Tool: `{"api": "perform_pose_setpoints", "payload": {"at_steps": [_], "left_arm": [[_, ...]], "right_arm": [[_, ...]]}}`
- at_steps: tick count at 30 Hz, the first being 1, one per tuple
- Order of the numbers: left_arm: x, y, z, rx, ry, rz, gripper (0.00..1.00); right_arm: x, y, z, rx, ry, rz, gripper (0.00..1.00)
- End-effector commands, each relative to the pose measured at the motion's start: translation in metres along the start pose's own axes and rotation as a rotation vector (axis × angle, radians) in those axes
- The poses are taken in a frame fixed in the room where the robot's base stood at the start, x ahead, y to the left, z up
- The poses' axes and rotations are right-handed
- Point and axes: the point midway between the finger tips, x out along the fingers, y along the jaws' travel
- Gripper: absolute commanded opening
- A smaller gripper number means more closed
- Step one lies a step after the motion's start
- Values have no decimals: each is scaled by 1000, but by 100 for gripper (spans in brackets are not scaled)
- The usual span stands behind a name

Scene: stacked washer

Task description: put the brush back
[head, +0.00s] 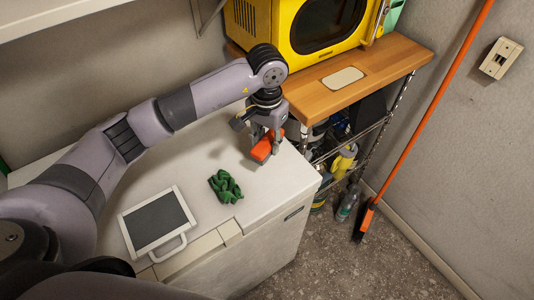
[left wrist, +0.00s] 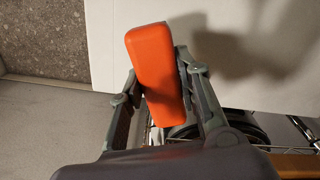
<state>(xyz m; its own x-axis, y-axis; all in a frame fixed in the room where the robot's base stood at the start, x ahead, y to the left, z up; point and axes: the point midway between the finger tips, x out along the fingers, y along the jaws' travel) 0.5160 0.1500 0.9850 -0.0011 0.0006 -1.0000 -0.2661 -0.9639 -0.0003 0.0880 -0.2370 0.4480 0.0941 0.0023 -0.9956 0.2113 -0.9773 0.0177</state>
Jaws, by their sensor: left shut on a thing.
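An orange brush (head: 262,150) is held by my left gripper (head: 266,136) above the right part of the white chest-like appliance top. Only its smooth orange block shows; no bristles can be seen. In the left wrist view the orange brush (left wrist: 156,70) sits slightly tilted between the two fingers of my left gripper (left wrist: 158,82). The gripper is shut on it. I cannot tell whether the brush touches the white top. My right gripper is not in view.
A dark green cloth (head: 225,187) and a grey-framed panel with a handle (head: 155,222) lie on the white top (head: 205,150). A wood-topped wire shelf (head: 385,68) carries a yellow microwave (head: 290,42). An orange-handled broom (head: 425,110) leans at the right wall. Bottles stand below the shelf.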

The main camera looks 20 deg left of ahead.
Motion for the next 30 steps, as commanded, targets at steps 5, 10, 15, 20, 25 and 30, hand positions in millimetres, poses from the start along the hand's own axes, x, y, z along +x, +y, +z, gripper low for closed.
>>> {"api": "perform_pose_setpoints", "payload": {"at_steps": [5,10,15,20,25,30], "left_arm": [[23,0,0,0,-1,1,8],[40,0,1,0,-4,0,8],[64,1,0,0,-1,1,8],[70,0,0,0,2,0,8],[70,0,0,1,1,0,8],[73,0,0,1,2,0,32]], "right_arm": [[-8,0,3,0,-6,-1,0],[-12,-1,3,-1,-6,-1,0],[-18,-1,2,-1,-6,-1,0],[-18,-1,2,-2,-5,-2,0],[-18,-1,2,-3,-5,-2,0],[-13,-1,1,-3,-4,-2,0]]}}
